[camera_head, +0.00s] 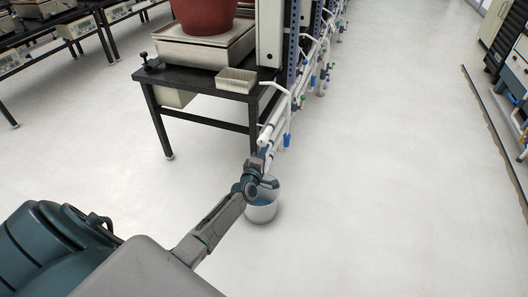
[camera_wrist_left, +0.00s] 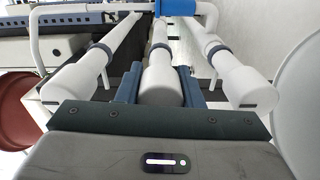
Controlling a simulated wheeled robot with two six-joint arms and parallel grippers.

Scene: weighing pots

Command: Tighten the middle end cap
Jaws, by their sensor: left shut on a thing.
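Three white pipes with rounded white end caps show side by side in the left wrist view: the left cap (camera_wrist_left: 68,86), the middle cap (camera_wrist_left: 162,82) and the right cap (camera_wrist_left: 248,90). My left gripper (camera_wrist_left: 162,76) has its dark blue fingers on both sides of the middle cap and is shut on it. In the head view my left gripper (camera_head: 263,163) is at the near end of the white pipes (camera_head: 272,132), low beside the black table. The caps are too small to tell apart there. My right gripper is in neither view.
A white bucket (camera_head: 262,211) stands on the floor just below my left gripper. The black table (camera_head: 200,80) carries a scale (camera_head: 190,52), a red pot (camera_head: 205,14) and a small beige tray (camera_head: 236,80). The floor to the right is clear.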

